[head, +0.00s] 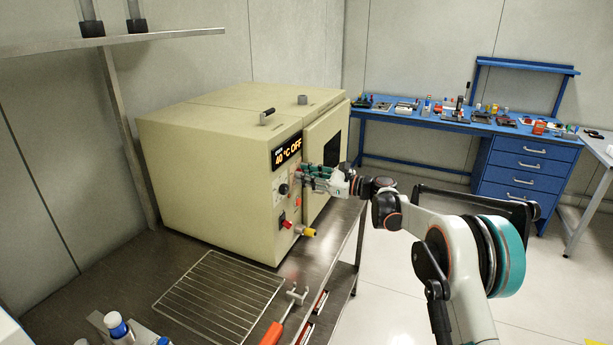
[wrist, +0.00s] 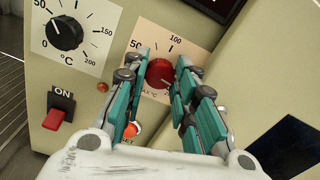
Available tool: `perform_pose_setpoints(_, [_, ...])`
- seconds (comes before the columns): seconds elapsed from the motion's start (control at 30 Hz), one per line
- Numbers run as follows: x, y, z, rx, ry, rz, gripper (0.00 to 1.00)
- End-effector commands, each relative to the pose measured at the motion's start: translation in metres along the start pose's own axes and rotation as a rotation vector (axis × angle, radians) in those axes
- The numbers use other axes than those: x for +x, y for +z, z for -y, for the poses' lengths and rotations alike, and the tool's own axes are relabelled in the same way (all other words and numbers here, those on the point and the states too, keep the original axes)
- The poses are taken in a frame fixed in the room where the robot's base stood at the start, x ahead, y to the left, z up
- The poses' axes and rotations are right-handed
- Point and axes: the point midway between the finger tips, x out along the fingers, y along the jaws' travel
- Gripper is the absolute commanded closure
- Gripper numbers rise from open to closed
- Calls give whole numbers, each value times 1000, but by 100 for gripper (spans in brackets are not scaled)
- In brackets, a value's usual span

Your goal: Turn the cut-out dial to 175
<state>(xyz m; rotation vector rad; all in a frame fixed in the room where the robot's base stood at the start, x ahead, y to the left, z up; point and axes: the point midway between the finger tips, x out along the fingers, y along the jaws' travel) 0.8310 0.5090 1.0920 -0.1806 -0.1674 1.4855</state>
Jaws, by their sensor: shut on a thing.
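The cut-out dial (wrist: 159,74) is a red knob on a pale scale plate on the oven's front, with 50 and 100 readable and "°C" below. My gripper (wrist: 164,64) has its teal fingers on either side of the red knob and is shut on it. The fingers cover the sides of the scale, so 175 is not visible. I cannot read the knob's exact setting. In the head view my gripper (head: 304,171) reaches the oven panel from the right and hides most of the dial.
The cream oven (head: 205,180) has a lit display (head: 287,152) reading 40 °C OFF. A black temperature dial (wrist: 65,33) and a red ON switch (wrist: 58,115) sit left of the cut-out dial. An orange-red lamp or button (wrist: 132,129) is below it. A wire rack (head: 218,293) lies on the bench.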

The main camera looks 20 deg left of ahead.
Motion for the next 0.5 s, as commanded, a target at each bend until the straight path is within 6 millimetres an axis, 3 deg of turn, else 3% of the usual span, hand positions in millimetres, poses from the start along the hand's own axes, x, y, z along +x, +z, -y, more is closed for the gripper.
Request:
perform_pose_setpoints(0.43, [-1,-2,0,7,-1,-3,98])
perform_pose_setpoints(0.47, [-1,-2,0,7,-1,-3,68])
perform_pose_setpoints(0.5, [-1,-2,0,7,-1,-2,66])
